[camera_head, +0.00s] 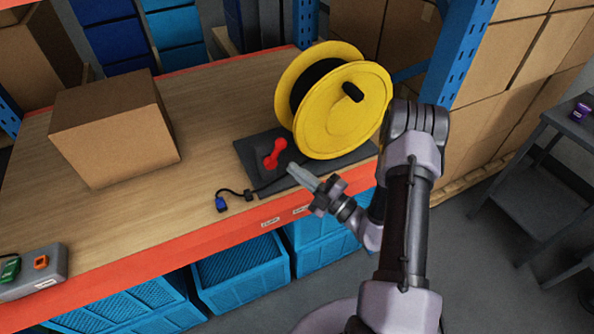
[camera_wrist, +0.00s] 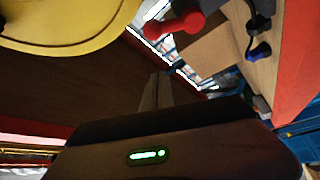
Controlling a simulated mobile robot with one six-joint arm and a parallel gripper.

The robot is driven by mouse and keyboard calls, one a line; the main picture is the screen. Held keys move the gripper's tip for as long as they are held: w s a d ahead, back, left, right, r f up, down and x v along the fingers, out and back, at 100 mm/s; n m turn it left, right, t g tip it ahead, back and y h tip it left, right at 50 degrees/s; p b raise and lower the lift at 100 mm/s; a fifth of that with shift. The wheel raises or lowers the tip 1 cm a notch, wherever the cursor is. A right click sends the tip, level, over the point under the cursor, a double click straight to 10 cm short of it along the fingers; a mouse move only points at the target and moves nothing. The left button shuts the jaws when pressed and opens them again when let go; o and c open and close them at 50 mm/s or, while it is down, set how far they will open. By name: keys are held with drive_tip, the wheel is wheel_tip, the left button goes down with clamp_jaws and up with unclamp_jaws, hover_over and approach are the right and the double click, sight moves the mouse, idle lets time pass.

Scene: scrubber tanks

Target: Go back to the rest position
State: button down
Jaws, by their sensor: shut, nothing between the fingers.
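My gripper (camera_head: 296,171) is shut and empty. It is above the front part of the dark base plate (camera_head: 352,161), just to the right of and in front of a red handle (camera_head: 275,153). In the wrist view the shut fingers (camera_wrist: 158,92) point toward the dark plate, and the red handle (camera_wrist: 174,26) shows near the top. I cannot tell whether the fingertips touch anything. A yellow cable reel (camera_head: 340,115) stands upright on the plate behind my gripper.
A cable with a blue plug (camera_head: 221,203) lies near the shelf's front edge. A cardboard box (camera_head: 115,128) stands at the left, and a grey box with green and orange parts (camera_head: 33,272) is at the front left. Blue crates (camera_head: 240,272) sit below. A blue rack post (camera_head: 459,50) rises behind my arm.

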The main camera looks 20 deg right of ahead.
drive_tip(key=s+a+r+n+g+y, duration=0.2)
drive_tip(key=a+r+n+g+y, duration=0.4)
drive_tip(key=a+r+n, duration=0.4)
drive_tip(key=s+a+r+n+g+b, duration=0.1)
drive_tip(key=s+a+r+n+g, duration=0.2)
drive_tip(key=s+a+n+g, duration=1.05)
drive_tip(key=s+d+n+t+h+b, duration=0.1)
drive_tip(key=s+d+n+h, duration=0.3)
drive_tip(key=n, duration=0.5)
drive_tip(key=s+d+n+t+h+b, duration=0.15)
drive_tip(key=s+n+h, duration=0.35)
drive_tip(key=n, duration=0.5)
drive_tip(key=w+d+r+n+t+h, duration=0.1)
drive_tip(key=d+r+n+t+h, duration=0.2)
drive_tip(key=n, duration=0.4)
drive_tip(key=shift+d+r+t+h+p, duration=0.2)
drive_tip(key=shift+d+t+h+p, duration=0.1)
drive_tip(key=shift+d+t+h, duration=0.65)
drive_tip(key=shift+d, duration=0.2)
